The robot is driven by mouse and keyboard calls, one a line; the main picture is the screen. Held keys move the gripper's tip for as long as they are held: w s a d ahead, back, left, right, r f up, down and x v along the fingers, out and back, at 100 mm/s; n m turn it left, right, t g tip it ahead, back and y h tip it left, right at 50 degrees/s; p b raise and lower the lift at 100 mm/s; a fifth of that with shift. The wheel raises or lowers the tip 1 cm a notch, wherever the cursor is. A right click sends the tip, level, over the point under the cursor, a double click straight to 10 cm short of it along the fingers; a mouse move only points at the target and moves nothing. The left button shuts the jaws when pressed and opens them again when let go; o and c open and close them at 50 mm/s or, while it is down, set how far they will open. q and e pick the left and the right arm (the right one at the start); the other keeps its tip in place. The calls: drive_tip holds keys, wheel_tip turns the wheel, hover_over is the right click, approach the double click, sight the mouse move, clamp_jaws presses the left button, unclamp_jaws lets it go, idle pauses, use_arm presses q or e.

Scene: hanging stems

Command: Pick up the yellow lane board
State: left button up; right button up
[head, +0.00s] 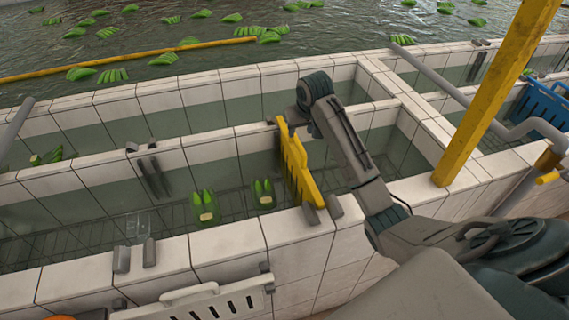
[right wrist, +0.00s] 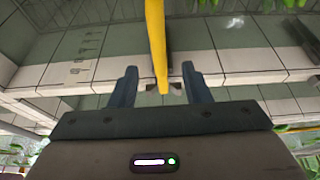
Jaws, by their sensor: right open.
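The yellow lane board (head: 299,165) stands upright across a tiled channel, its ends at the grey slot brackets on the channel walls. My right arm reaches over from the right, and its gripper (head: 296,118) is at the board's upper far part, partly hidden by the wrist. In the right wrist view the yellow board (right wrist: 157,45) shows edge-on between the two open fingers of the right gripper (right wrist: 160,80), with a gap on both sides. My left gripper is not in view.
Green banana bunches (head: 205,207) float left of the board. A yellow post (head: 497,95) and grey rails stand at the right. A blue board (head: 543,105) sits at far right. A white slotted board (head: 205,303) is at the front. Empty brackets (head: 152,178) line the walls.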

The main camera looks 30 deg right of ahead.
sight(298, 141)
drive_tip(key=shift+w+d+r, duration=0.15)
drive_tip(key=shift+w, duration=0.6)
drive_tip(key=shift+d+p, duration=0.1)
drive_tip(key=shift+p, duration=0.2)
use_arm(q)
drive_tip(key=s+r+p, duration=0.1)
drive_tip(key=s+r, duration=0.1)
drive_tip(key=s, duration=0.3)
use_arm(e)
wheel_tip(298, 141, down, 3)
drive_tip(key=shift+s+d+f, duration=0.1)
drive_tip(key=shift+f, duration=0.1)
drive_tip(key=p+x, duration=0.3)
drive_tip(key=x, duration=0.1)
drive_tip(key=shift+w+f, duration=0.25)
drive_tip(key=shift+f, duration=0.1)
drive_tip(key=shift+d+f, duration=0.1)
drive_tip(key=shift+f, duration=0.25)
drive_tip(key=shift+w+f, duration=0.2)
drive_tip(key=shift+s, duration=0.1)
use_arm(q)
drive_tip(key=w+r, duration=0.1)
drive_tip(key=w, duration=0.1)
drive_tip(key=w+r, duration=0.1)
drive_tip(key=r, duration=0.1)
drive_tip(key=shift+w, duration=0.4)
use_arm(e)
drive_tip(key=shift+f, duration=0.25)
